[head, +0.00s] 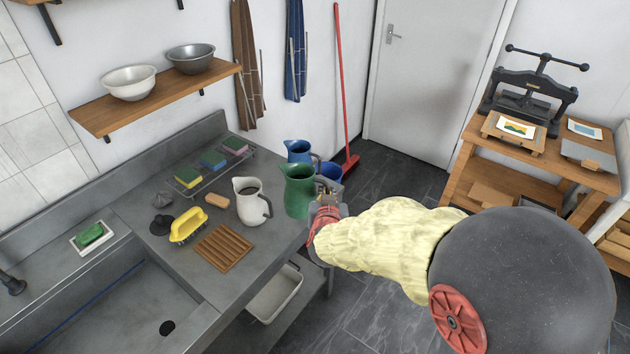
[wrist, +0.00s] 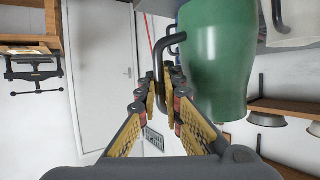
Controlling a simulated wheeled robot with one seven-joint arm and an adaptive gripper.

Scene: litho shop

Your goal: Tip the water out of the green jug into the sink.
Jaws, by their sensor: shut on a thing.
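The green jug (head: 298,192) stands upright at the right end of the grey counter, its mouth up; I cannot tell whether its base touches the counter. My gripper (head: 322,212) is at its right side. In the wrist view, which is upside down, my gripper (wrist: 163,88) is shut on the jug's dark handle (wrist: 160,58), and the green body (wrist: 217,62) is beside the fingers. The water inside the jug is not visible. The sink (head: 95,318) is a grey basin at the lower left of the head view, with a dark drain.
A white jug (head: 249,203) stands just left of the green one, and a blue jug (head: 298,152) behind it. A shelf (head: 160,98) with two bowls hangs above.

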